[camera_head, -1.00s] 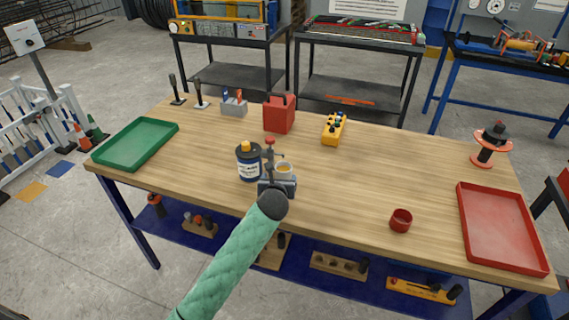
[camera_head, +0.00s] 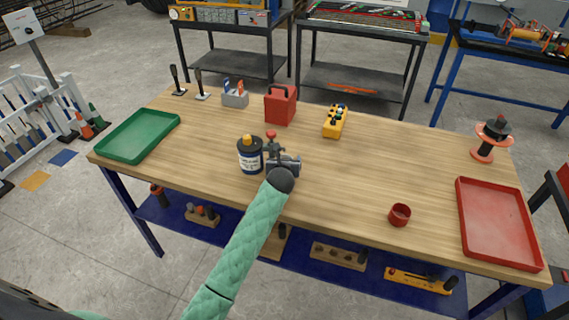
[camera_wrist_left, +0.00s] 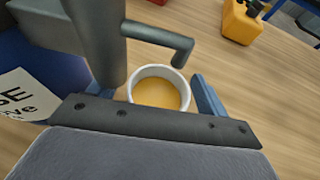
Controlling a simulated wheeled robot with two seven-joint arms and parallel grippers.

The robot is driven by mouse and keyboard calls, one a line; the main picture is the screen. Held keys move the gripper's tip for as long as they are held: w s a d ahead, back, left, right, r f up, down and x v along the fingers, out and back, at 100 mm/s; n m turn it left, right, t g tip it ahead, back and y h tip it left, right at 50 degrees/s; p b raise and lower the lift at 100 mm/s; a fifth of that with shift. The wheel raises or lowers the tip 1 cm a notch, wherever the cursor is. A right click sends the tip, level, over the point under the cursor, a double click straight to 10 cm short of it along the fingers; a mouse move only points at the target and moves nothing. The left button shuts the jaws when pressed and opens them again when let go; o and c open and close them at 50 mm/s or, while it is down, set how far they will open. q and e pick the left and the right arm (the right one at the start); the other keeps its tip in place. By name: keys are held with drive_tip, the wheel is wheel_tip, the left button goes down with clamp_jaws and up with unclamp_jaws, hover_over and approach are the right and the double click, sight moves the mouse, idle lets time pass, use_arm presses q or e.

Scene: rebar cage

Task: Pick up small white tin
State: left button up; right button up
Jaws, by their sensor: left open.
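The small white tin (camera_wrist_left: 158,90) shows in the wrist view as a white round rim around a yellow-orange inside. It lies between the two blue fingers of my left gripper (camera_wrist_left: 157,98), which are open, with the palm bar covering its near side. I cannot tell whether either finger touches it. In the head view my left gripper (camera_head: 284,163) is low over the table, just right of a dark blue bottle (camera_head: 250,158) with a yellow cap. The tin is hidden there behind the gripper. My right gripper is not in view.
A grey metal fitting (camera_head: 271,147) with a red knob stands close beside the gripper; its grey post and bent handle (camera_wrist_left: 160,36) loom near the tin in the wrist view. A red cup (camera_head: 399,214) and red tray (camera_head: 490,255) are right. The table's middle right is clear.

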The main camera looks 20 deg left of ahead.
use_arm(q)
drive_tip(key=shift+w+a+f, duration=0.1)
drive_tip(key=shift+w+f, duration=0.05)
drive_tip(key=shift+w, duration=0.1)
drive_tip(key=c, duration=1.1)
drive_tip(key=shift+c, duration=0.2)
